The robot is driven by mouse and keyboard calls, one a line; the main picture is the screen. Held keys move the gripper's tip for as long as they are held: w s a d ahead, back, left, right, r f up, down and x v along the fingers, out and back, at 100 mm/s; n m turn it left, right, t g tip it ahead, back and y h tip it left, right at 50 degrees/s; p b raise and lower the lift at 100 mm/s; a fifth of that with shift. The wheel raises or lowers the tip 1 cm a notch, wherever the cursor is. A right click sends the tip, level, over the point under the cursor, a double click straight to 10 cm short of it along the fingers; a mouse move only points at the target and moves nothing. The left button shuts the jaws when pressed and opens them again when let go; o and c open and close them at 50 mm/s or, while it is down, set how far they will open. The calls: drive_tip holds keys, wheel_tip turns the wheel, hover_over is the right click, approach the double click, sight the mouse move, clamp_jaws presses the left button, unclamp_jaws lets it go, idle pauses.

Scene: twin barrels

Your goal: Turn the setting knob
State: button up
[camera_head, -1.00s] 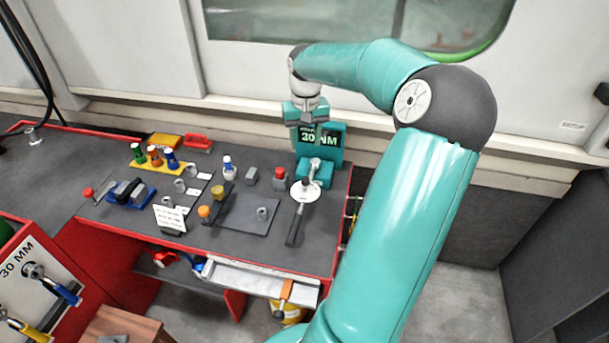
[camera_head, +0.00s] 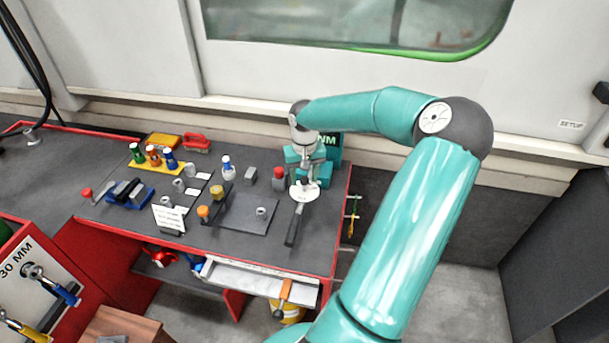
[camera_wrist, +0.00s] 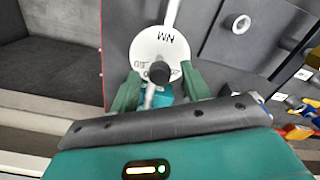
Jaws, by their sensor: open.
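A white dial disc marked NM (camera_wrist: 158,46) shows in the wrist view, with a small dark knob (camera_wrist: 159,72) at its near edge. The disc also shows in the head view (camera_head: 304,193), at the right end of the bench, just below my gripper (camera_head: 305,174). In the wrist view my gripper (camera_wrist: 159,76) is open, with one green finger on each side of the dark knob. I cannot tell if the fingers touch it or how far above it they are. The teal tester with its display (camera_head: 329,146) stands behind, mostly hidden by my arm's end.
A dark handle (camera_head: 293,228) extends from the disc toward the bench front. A red-topped grey piece (camera_head: 278,178) stands just left of the disc. A grey plate (camera_head: 248,215) and several small sockets and bottles lie further left. The wall is close behind.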

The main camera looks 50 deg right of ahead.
drive_tip(key=c, duration=1)
drive_tip(key=shift+w+r+n, duration=0.1)
drive_tip(key=shift+n, duration=3.8)
drive_tip(key=o, duration=1)
